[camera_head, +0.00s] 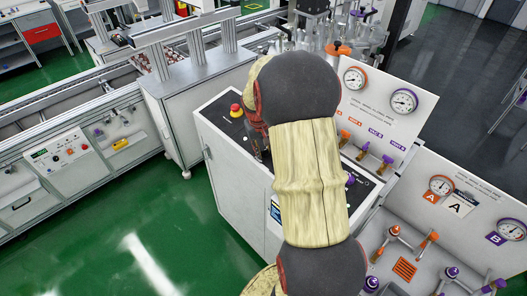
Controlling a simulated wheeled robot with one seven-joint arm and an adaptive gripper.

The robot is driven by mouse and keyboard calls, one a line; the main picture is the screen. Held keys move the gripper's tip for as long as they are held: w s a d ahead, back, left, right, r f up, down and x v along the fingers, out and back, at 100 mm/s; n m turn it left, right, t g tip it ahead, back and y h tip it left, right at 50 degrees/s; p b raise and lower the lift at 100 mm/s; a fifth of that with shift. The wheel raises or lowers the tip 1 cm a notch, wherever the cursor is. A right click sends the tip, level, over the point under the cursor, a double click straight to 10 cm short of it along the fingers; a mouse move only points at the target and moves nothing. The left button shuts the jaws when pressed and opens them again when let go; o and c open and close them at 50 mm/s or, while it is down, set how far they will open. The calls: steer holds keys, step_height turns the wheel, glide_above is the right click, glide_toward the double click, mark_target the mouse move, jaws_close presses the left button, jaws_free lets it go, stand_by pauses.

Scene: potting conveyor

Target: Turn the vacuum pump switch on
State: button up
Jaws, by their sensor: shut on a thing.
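My gripper (260,150) shows only in part, past the left edge of my own arm, low over the dark top panel of the white cabinet (232,170). Its fingertips are mostly hidden. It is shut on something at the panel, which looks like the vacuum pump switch. The switch itself is hidden, so its position cannot be told.
A white gauge board (385,110) with orange and purple valves rises behind the cabinet. A second gauge board (470,205) with valve handles is at the lower right. A conveyor line (95,108) runs along the left. Green floor (150,230) is clear at the lower left.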

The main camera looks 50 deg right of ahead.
steer(key=shift+m+b, duration=0.3)
steer(key=shift+m, duration=0.3)
steer(key=o, duration=1.2)
steer(key=shift+c, duration=0.2)
steer(key=v, duration=1.2)
